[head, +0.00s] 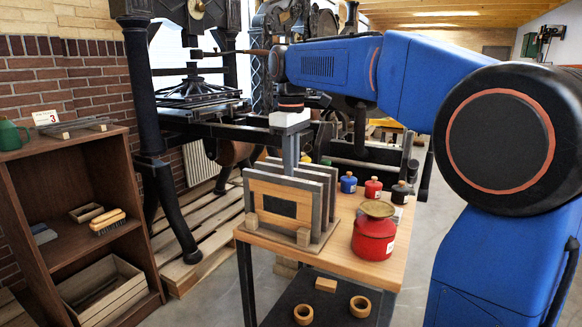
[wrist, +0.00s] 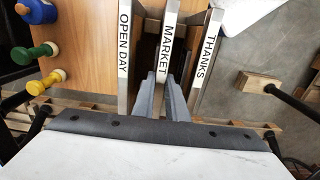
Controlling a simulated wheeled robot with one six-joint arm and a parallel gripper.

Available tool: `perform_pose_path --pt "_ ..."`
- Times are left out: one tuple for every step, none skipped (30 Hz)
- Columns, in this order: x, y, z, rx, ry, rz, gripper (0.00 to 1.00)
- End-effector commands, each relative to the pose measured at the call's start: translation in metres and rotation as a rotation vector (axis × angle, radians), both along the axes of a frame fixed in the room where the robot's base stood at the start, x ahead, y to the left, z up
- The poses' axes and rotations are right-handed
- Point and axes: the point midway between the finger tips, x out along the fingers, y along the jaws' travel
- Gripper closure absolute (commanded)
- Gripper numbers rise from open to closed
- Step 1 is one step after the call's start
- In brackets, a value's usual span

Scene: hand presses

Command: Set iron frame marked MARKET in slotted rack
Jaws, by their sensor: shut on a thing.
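The MARKET frame (wrist: 171,45) stands between the OPEN DAY frame (wrist: 125,50) and the THANKS frame (wrist: 208,45) in the wrist view. My gripper (wrist: 172,98) is shut on the near end of its top edge. In the head view my gripper (head: 290,160) reaches straight down onto the row of upright frames. The front frame (head: 265,188) has a wooden face with a dark panel and hides most of the ones behind. I cannot tell whether the MARKET frame's lower edge touches the rack.
The wooden table (head: 385,262) also bears a red pot (head: 374,238) and blue, red and black bottles at right. A brown shelf (head: 95,165) at left carries slatted metal bars (head: 80,127) and a card marked 3. A large press stands behind.

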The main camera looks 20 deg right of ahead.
Motion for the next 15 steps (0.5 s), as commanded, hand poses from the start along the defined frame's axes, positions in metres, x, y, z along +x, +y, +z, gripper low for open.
perform_pose_path --pt "0.0000 0.0000 0.0006 0.000 -0.001 0.000 1.00" --pt "0.0000 0.0000 0.0005 0.000 -0.001 0.000 1.00" --pt "0.0000 0.0000 0.0003 0.000 -0.001 0.000 1.00" --pt "0.0000 0.0000 0.0002 0.000 -0.001 0.000 1.00" --pt "0.0000 0.0000 0.0000 0.000 -0.001 0.000 1.00" --pt "-0.0001 -0.0001 -0.0002 0.000 -0.001 0.000 1.00" --pt "-0.0001 0.0000 -0.0005 0.000 -0.001 0.000 1.00" --pt "-0.0001 0.0000 -0.0007 0.000 -0.001 0.000 1.00" --pt "-0.0001 0.0001 -0.0010 0.000 -0.001 0.000 1.00" --pt "-0.0001 0.0001 -0.0012 0.000 -0.001 0.000 1.00" --pt "-0.0001 0.0000 -0.0014 0.000 -0.001 0.000 1.00" --pt "-0.0001 0.0000 -0.0017 0.000 -0.001 0.000 1.00" --pt "-0.0001 0.0000 -0.0019 0.000 -0.001 0.000 1.00" --pt "-0.0001 0.0000 -0.0022 0.000 -0.001 0.000 1.00" --pt "-0.0001 -0.0001 -0.0026 0.000 -0.001 0.000 1.00"
